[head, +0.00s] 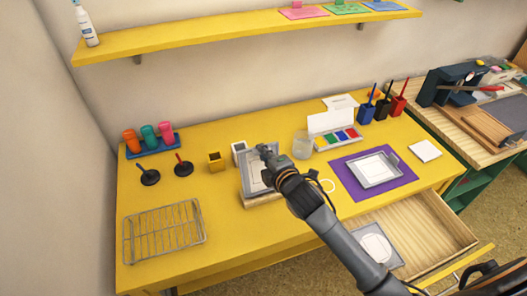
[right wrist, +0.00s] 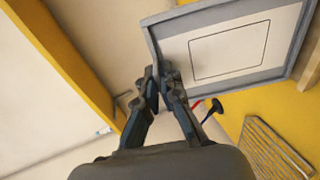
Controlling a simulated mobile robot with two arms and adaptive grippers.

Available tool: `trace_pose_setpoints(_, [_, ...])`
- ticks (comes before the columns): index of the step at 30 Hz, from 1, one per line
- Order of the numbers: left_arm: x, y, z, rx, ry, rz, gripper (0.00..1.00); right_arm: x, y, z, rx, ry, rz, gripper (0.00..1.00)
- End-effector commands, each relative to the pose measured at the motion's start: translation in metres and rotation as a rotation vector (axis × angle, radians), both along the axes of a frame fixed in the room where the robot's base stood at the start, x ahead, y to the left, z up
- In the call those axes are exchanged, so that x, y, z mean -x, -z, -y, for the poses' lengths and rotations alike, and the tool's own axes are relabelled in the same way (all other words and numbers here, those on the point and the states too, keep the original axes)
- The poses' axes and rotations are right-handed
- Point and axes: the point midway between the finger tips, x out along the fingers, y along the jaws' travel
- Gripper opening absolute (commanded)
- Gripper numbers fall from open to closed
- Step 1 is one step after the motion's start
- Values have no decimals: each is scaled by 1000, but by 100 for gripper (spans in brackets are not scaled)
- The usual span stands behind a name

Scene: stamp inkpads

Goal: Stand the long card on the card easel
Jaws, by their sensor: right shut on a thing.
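A grey-framed white panel with a long rectangle outline (head: 252,181), which looks like the long card, stands tilted in the head view. It also fills the top right of the right wrist view (right wrist: 232,45). My right gripper (head: 266,153) is shut on its upper edge; the fingers (right wrist: 160,75) meet at the frame's corner in the right wrist view. A light wooden base (head: 264,201), perhaps the card easel, shows under the panel's lower edge. I cannot tell whether the panel rests on it. My left gripper is not in view.
A similar grey frame (head: 376,183) lies on a purple mat (head: 350,188). The drawer (head: 428,228) is open with a circle-marked grey panel (head: 378,248) in it. A wire rack (head: 164,233), a glass (head: 303,146) and small stamps (head: 183,168) stand around.

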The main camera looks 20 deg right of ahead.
Motion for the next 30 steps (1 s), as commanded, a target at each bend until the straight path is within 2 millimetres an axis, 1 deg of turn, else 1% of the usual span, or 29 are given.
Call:
trace_pose_setpoints(17, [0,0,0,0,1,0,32,0,5,0,1,0,1,0])
trace_pose_setpoints(18, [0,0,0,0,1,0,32,0,5,0,1,0,1,11])
trace_pose_setpoints(20, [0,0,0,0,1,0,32,0,5,0,1,0,1,24])
trace_pose_setpoints(21, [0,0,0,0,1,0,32,0,5,0,1,0,1,32])
trace_pose_setpoints(30, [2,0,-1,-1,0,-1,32,1,5,0,1,0,-1,32])
